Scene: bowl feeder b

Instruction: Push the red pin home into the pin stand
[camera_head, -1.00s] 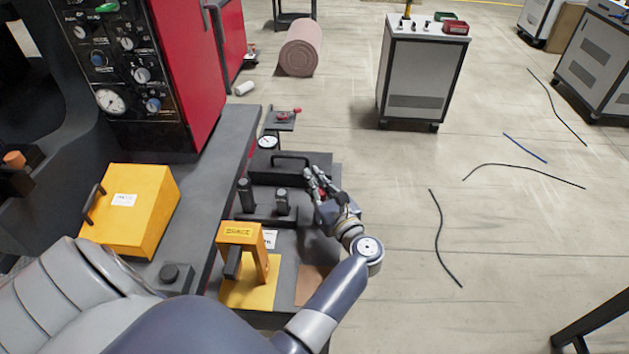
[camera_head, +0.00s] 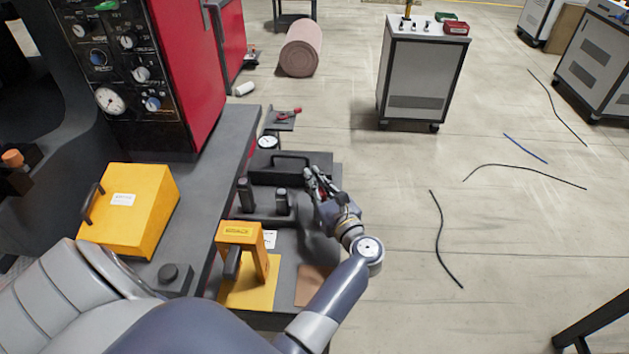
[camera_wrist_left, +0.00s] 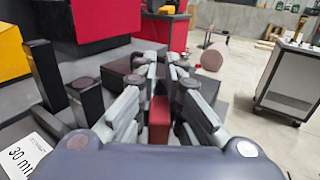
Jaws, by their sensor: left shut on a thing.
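My left gripper (camera_head: 316,184) is over the right side of the dark bench, beside a black case with a handle. In the left wrist view its fingers (camera_wrist_left: 158,88) are closed in around a red piece (camera_wrist_left: 159,118), which looks like the red pin. Only its near face shows; its far end is hidden between the fingers. In the head view the fingers cover most of it. I cannot make out the pin stand for certain, nor how deep the pin sits. My right gripper is not in view.
Two black upright posts (camera_head: 245,194) stand left of the hand. A yellow frame (camera_head: 240,233) is nearer, and a yellow box (camera_head: 131,208) is at left. The black case (camera_head: 290,168) lies just behind the fingers.

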